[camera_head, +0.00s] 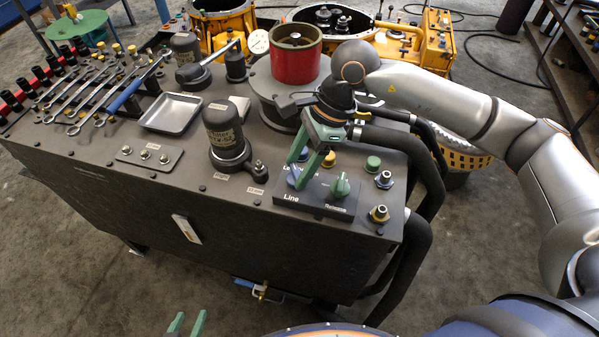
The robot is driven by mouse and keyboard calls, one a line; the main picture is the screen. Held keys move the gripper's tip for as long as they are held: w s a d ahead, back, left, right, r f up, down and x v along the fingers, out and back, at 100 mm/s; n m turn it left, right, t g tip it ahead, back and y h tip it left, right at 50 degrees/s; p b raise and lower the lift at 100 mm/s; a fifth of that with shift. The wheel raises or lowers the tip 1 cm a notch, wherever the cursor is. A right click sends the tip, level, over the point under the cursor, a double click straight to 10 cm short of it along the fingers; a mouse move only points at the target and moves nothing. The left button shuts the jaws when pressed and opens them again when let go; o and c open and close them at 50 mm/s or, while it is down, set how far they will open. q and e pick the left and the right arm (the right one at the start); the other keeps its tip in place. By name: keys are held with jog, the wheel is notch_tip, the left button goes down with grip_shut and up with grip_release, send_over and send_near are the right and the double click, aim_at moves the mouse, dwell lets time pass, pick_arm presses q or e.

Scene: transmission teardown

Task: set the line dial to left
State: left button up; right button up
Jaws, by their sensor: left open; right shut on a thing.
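The line dial (292,174) is a blue knob above the "Line" label on a dark panel (316,209) at the front right of the bench. My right gripper (299,175) reaches down from above with its green fingers on either side of the knob and is shut on it. The fingers cover much of the dial, so I cannot tell which way it points. A green release dial (340,186) sits just to its right, above the "Release" label. My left gripper (186,325) is open and empty at the bottom edge, well below the bench, with only its fingertips in view.
A green button (373,163) and brass fittings (379,214) sit right of the panel. A dark cylinder (226,133) stands left of it and a red drum (296,55) behind. Thick black hoses (420,240) hang along the right end. A metal tray (171,113) and wrenches lie left.

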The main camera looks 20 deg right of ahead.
jog(key=shift+w+f+n+b, duration=0.1)
jog(key=shift+n+b, duration=0.35)
jog(key=shift+n, duration=0.15)
jog(key=shift+n+g+b, duration=0.35)
jog(key=shift+n+g, duration=0.05)
pick_arm(q)
jog(key=shift+w+d+f, duration=0.25)
jog(key=shift+d+f, duration=0.4)
jog(key=shift+f, duration=0.05)
pick_arm(e)
jog(key=shift+n, duration=0.3)
pick_arm(q)
jog(key=shift+a+f, duration=0.15)
jog(key=shift+a, duration=0.05)
pick_arm(e)
jog(key=o, duration=1.4)
jog(key=shift+c, duration=0.2)
jog(key=shift+r, duration=0.2)
pick_arm(q)
jog(key=shift+d, duration=0.15)
pick_arm(e)
jog(key=v, duration=1.2)
jog(key=shift+r, duration=0.25)
jog(key=shift+f, duration=0.1)
